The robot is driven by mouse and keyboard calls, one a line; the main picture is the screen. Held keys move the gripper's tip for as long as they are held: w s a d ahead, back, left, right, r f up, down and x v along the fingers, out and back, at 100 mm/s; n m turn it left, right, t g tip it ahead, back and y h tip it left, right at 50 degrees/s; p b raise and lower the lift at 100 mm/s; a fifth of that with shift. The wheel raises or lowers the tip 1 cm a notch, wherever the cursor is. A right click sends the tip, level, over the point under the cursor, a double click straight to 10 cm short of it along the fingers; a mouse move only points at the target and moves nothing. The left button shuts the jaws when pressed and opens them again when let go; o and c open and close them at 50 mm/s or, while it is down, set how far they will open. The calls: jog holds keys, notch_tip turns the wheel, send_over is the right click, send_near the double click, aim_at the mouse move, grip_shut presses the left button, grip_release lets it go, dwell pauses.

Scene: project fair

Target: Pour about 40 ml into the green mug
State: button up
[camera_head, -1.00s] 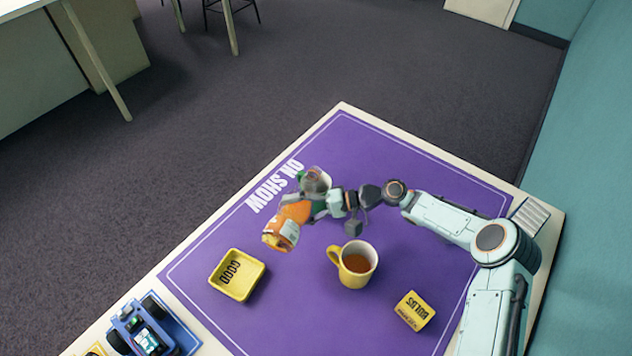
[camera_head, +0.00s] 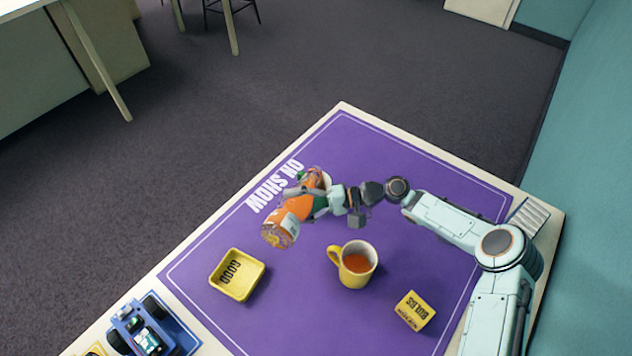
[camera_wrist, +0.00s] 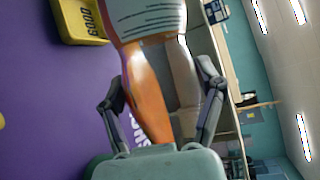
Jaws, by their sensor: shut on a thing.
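My gripper (camera_head: 303,203) is shut around a clear bottle of orange liquid (camera_head: 286,226). The bottle is tilted well over, its base end toward the lower left and its narrow end toward the green mug. In the wrist view the bottle (camera_wrist: 148,95) runs between the two fingers, with orange along one side and a pale label at its wide end. The green mug (camera_head: 301,175) is mostly hidden behind the gripper and bottle. Orange shows at its rim area, but I cannot tell whether it is inside the mug or in the bottle neck.
A yellow mug (camera_head: 345,278) with orange-brown liquid stands to the right, below the gripper in the picture. A yellow dish (camera_head: 252,284) marked GOOD and a yellow lettered block (camera_head: 415,311) lie on the purple mat (camera_head: 300,320). A blue toy vehicle (camera_head: 146,332) is at the lower left.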

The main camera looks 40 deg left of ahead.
aim_at(286, 221)
jog(key=shift+s+d, duration=0.3)
jog(key=shift+s, duration=0.15)
jog(key=shift+s+r, duration=0.2)
jog(key=shift+s, duration=0.45)
dwell(0.9)
jog(key=shift+d, duration=0.1)
